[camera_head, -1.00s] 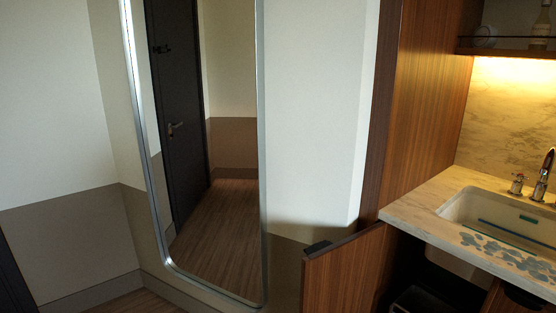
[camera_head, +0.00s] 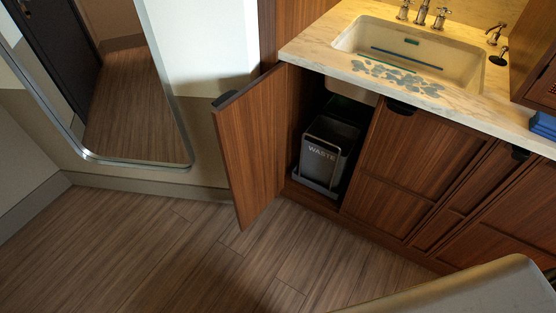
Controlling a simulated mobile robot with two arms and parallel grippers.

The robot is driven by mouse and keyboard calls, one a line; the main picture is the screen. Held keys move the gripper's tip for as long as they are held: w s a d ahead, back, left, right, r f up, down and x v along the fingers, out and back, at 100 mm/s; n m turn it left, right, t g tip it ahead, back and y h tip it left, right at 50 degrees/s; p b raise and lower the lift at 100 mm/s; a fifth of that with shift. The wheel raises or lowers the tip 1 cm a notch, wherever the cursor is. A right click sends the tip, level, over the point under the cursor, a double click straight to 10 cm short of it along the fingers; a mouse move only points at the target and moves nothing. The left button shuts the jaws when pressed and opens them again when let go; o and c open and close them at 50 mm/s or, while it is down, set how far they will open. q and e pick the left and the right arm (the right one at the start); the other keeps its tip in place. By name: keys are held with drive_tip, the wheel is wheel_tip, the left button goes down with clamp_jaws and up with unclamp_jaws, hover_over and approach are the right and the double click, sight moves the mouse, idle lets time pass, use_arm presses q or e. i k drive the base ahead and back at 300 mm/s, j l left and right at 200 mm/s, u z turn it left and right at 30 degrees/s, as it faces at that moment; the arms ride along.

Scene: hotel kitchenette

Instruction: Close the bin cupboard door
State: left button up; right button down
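The bin cupboard door (camera_head: 254,150) is brown wood and stands open, swung out to the left of its cupboard. A dark handle (camera_head: 226,99) sits at its top outer edge. Inside the open cupboard, below the sink, is a grey bin (camera_head: 328,152) marked WASTE. Neither of my grippers shows in the head view, so nothing of mine is seen touching the door.
The sink counter (camera_head: 304,48) runs above the cupboards, with shut brown doors (camera_head: 408,160) to the right. A tall mirror (camera_head: 130,100) stands at the left. The wooden floor (camera_head: 150,250) before the door is clear. A pale rounded surface fills the bottom right corner.

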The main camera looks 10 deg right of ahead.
sight(249, 123)
drive_tip(key=i+j+z, duration=0.15)
drive_tip(key=z, duration=0.35)
drive_tip(key=i+j+z, duration=0.15)
drive_tip(key=z, duration=0.35)
drive_tip(key=i+j+z, duration=0.1)
drive_tip(key=j+z, duration=0.5)
drive_tip(key=z, duration=0.35)
drive_tip(key=j+z, duration=0.15)
drive_tip(key=j, duration=0.55)
drive_tip(key=j+z, duration=0.1)
drive_tip(key=j, duration=0.6)
drive_tip(key=k+j+z, duration=0.15)
drive_tip(key=j, duration=0.5)
drive_tip(key=j+z, duration=0.1)
drive_tip(key=j, duration=0.6)
